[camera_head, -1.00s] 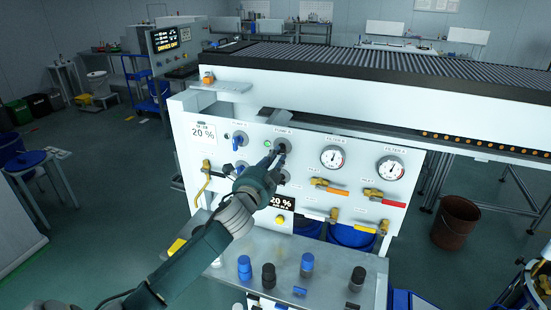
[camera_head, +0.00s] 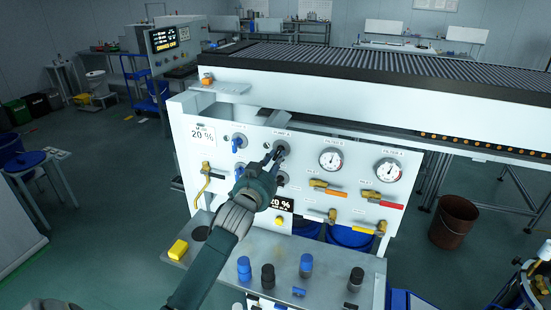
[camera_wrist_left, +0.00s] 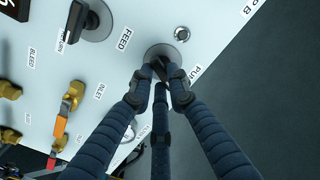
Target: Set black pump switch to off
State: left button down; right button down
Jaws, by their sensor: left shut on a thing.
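The black pump switch (camera_head: 283,147) sits on a round grey plate on the upper part of the white panel (camera_head: 228,190). My left gripper (camera_head: 275,156) is at the switch, with its fingers closed around the black handle. In the left wrist view the fingers (camera_wrist_left: 162,75) meet at the switch's grey plate (camera_wrist_left: 160,50) and hide most of the handle, so its exact angle is hard to read. A small lamp (camera_wrist_left: 182,33) beside it looks unlit. My right gripper is not in view.
A blue switch (camera_head: 238,142) is left of the black one. Gauges (camera_head: 331,160) and valves with orange and red handles (camera_head: 388,199) are to the right. A shelf below carries several blue and black knobs (camera_head: 306,264). A conveyor (camera_head: 400,75) overhangs the panel.

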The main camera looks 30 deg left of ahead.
pick_arm(q)
jog(key=n+p, duration=0.1)
jog(key=n, duration=0.4)
dwell(0.5)
jog(key=c, duration=1.7)
grip_release()
jog(key=shift+o, duration=0.2)
jog(key=v, duration=1.2)
